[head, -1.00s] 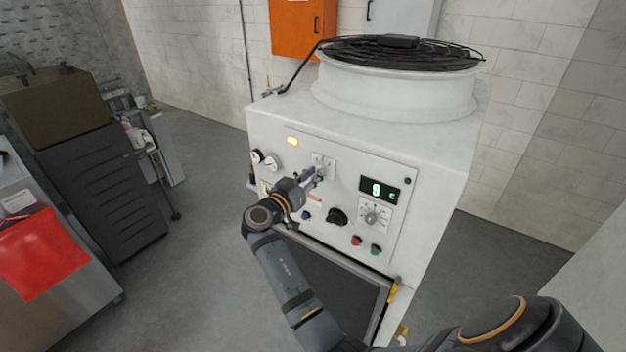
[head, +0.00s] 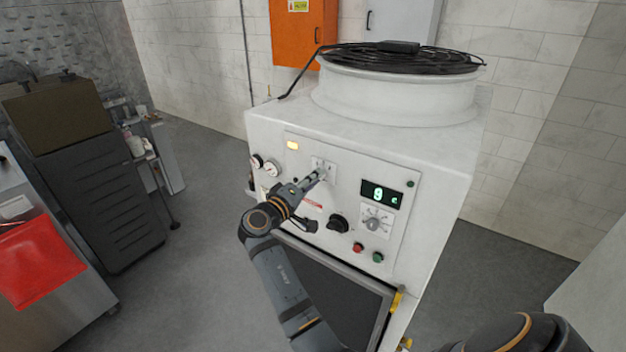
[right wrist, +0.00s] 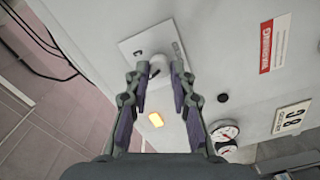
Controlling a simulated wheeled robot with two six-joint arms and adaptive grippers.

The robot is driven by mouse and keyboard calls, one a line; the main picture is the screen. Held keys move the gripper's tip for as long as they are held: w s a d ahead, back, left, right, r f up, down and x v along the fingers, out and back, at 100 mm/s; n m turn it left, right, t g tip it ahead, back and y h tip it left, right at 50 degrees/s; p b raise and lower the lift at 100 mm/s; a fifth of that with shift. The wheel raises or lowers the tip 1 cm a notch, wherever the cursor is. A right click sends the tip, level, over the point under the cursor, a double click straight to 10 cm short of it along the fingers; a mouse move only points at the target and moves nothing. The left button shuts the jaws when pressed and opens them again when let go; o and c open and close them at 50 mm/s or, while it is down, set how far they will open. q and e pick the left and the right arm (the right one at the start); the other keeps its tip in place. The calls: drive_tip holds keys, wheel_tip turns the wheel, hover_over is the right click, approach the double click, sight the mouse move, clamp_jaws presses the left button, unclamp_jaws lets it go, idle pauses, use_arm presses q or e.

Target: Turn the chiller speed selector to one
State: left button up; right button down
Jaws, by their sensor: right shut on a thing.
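The white chiller cabinet's control panel (head: 345,195) faces me. A pale selector knob (right wrist: 157,66) on a small light plate (right wrist: 136,46) is between my right gripper's fingertips in the right wrist view. In the head view the plate (head: 331,166) sits at the panel's upper middle, partly behind the fingers. My right gripper (head: 322,173) reaches it from the lower left, and its fingers (right wrist: 158,75) are shut on the knob from both sides. The markings on the plate are too small to read, so I cannot tell the setting. My left gripper is not in view.
A black knob (head: 337,223), a grey dial (head: 376,222), red (head: 358,247) and green (head: 377,257) buttons and a lit green display (head: 381,193) lie right of and below the gripper. Gauges (head: 271,169) stand at the left. A large fan (head: 400,85) tops the cabinet.

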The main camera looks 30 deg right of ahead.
drive_tip(key=n+p, duration=0.1)
drive_tip(key=n, duration=0.3)
drive_tip(key=shift+n+p, duration=0.3)
idle(0.3)
drive_tip(key=c, duration=1.1)
unclamp_jaws()
drive_tip(key=shift+c, duration=0.2)
